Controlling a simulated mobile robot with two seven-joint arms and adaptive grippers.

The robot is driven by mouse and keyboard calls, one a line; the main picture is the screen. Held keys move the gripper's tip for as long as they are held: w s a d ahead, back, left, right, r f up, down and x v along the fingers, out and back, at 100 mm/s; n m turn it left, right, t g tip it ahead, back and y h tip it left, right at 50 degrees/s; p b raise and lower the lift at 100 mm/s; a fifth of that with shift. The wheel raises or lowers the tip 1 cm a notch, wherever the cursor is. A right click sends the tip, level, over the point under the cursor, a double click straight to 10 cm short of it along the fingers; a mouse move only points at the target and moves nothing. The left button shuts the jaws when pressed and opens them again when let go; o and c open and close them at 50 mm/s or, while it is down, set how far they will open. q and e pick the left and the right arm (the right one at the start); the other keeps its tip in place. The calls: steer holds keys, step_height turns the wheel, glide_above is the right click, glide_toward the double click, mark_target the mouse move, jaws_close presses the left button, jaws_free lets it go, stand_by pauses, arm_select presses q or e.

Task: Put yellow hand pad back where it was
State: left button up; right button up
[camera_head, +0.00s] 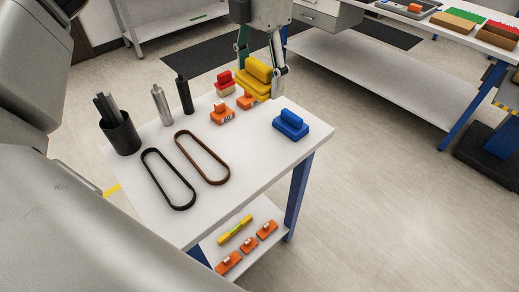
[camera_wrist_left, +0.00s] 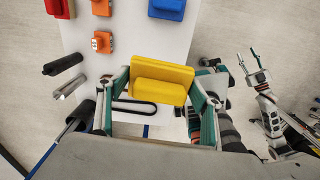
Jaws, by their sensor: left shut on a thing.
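The yellow hand pad (camera_head: 256,77) is a two-tier block with a raised grip. My left gripper (camera_head: 262,66) is shut on it, with one finger at each side, near the far edge of the white table (camera_head: 245,165). In the left wrist view the pad (camera_wrist_left: 162,80) sits between the teal fingers and looks raised above the table. It hides part of the tabletop. My right gripper (camera_wrist_left: 248,58) shows in the left wrist view, off the table's side, with its fingers apart and empty. A blue hand pad (camera_head: 290,124) and a red hand pad (camera_head: 224,80) stand on the table.
Small orange blocks (camera_head: 222,115) stand near the yellow pad. A black belt (camera_head: 168,200) and a brown belt (camera_head: 202,157) lie on the table beside a silver bottle (camera_head: 161,104), a black bottle (camera_head: 184,93) and a black cup (camera_head: 120,134). Clear tabletop lies around the blue pad.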

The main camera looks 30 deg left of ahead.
arm_select(q)
steer(key=shift+n, duration=0.3)
steer(key=shift+f, duration=0.35)
steer(key=b, duration=0.2)
glide_above(260, 150)
step_height(260, 150, down, 15)
steer(key=shift+r, duration=0.2)
step_height(260, 150, down, 4)
steer(key=shift+r+b, duration=0.15)
steer(key=shift+b, duration=0.15)
steer(key=shift+f, duration=0.4)
steer(key=shift+r, duration=0.1)
arm_select(e)
steer(key=shift+w+d+f, duration=0.2)
steer(key=shift+d+f, duration=0.1)
steer(key=shift+f, duration=0.45)
